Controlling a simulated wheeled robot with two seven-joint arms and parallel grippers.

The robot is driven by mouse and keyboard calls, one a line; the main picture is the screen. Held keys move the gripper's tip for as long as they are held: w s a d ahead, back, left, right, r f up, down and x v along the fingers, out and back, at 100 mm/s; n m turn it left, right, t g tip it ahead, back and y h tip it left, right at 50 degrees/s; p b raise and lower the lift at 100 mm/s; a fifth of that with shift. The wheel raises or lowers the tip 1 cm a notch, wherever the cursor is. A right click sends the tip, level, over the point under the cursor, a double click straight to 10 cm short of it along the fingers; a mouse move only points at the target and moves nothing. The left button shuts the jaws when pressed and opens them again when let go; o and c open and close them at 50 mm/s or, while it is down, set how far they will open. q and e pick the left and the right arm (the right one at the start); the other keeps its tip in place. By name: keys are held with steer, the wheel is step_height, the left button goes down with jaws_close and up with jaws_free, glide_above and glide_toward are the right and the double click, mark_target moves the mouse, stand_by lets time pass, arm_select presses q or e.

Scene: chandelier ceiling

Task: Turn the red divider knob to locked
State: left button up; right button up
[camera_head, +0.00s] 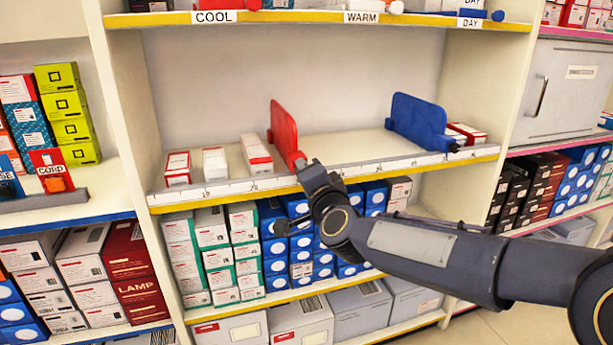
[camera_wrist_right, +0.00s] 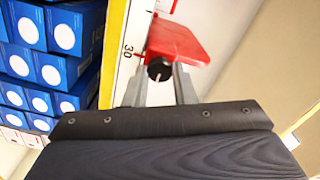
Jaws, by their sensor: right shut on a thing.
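The red divider (camera_head: 284,130) stands upright on the middle shelf, its foot at the shelf's front rail. In the right wrist view the red divider (camera_wrist_right: 178,42) has a dark round knob (camera_wrist_right: 158,69) with a small pale mark on its face. My right gripper (camera_wrist_right: 158,84) is shut on this knob, one finger on each side. In the head view my right gripper (camera_head: 305,168) is at the foot of the red divider and hides the knob. I cannot tell a locked or unlocked label. My left gripper is not in view.
A blue divider (camera_head: 418,119) with its own dark knob stands farther right on the same shelf. White-and-red boxes (camera_head: 256,153) stand left of the red divider. The numbered rail (camera_head: 230,188) runs along the shelf front.

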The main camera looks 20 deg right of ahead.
steer(key=shift+f, duration=0.1)
steer(key=o, duration=1)
steer(key=s+p, duration=0.1)
steer(key=s, duration=0.6)
steer(key=shift+s+d+p, duration=0.1)
steer(key=shift+s+p, duration=0.3)
